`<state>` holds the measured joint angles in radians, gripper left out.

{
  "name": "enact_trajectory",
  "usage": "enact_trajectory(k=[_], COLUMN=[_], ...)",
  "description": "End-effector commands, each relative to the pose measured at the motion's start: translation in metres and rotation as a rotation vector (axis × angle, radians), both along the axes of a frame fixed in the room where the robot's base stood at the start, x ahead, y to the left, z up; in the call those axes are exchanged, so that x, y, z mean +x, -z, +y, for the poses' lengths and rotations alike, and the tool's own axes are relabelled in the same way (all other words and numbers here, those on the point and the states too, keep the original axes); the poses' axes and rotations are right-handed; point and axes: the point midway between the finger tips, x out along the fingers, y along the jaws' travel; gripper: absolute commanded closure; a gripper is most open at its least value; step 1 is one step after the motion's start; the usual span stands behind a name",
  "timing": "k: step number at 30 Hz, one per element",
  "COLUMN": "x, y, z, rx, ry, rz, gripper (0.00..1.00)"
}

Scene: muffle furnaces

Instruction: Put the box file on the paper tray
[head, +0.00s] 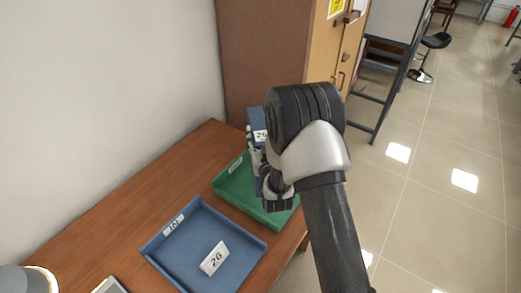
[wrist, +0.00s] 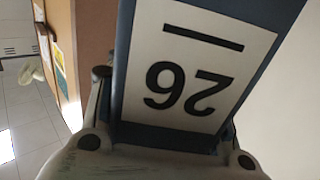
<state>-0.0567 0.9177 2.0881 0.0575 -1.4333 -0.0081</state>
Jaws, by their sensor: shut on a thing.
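My gripper (head: 257,150) is shut on a blue box file (head: 256,117) with a white label. In the wrist view the box file (wrist: 125,60) fills the middle, its label reading 26 upside down. My arm hides much of it in the head view. It appears to be over or just behind the far end of the green paper tray (head: 228,193); I cannot tell its height. A blue paper tray (head: 155,250) with a small label lies nearer on the desk. A white card or label (head: 214,259) marked like 26 shows inside the blue tray.
Both trays are on a brown wooden desk (head: 130,190) against a pale wall. A wooden cabinet (head: 265,50) stands behind the desk's far end. A lamp-like round object (head: 25,280) is at the lower left.

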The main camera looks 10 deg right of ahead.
Motion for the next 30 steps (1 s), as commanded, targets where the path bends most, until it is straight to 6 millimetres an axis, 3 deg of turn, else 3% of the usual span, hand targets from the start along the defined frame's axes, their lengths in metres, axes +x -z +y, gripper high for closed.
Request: enact_trajectory(k=[7,14,26,27,30], x=[0.001,0.001,0.001,0.0,0.0], y=[0.016,0.049,0.053,0.054,0.053], z=[0.0,0.0,0.0,0.0,0.0], rx=[0.0,0.001,0.0,0.0,0.0], ry=[0.0,0.0,0.0,0.0,0.0], rz=[-0.005,-0.005,-0.006,-0.002,-0.002], gripper=[1.0,1.0,1.0,0.5,0.43])
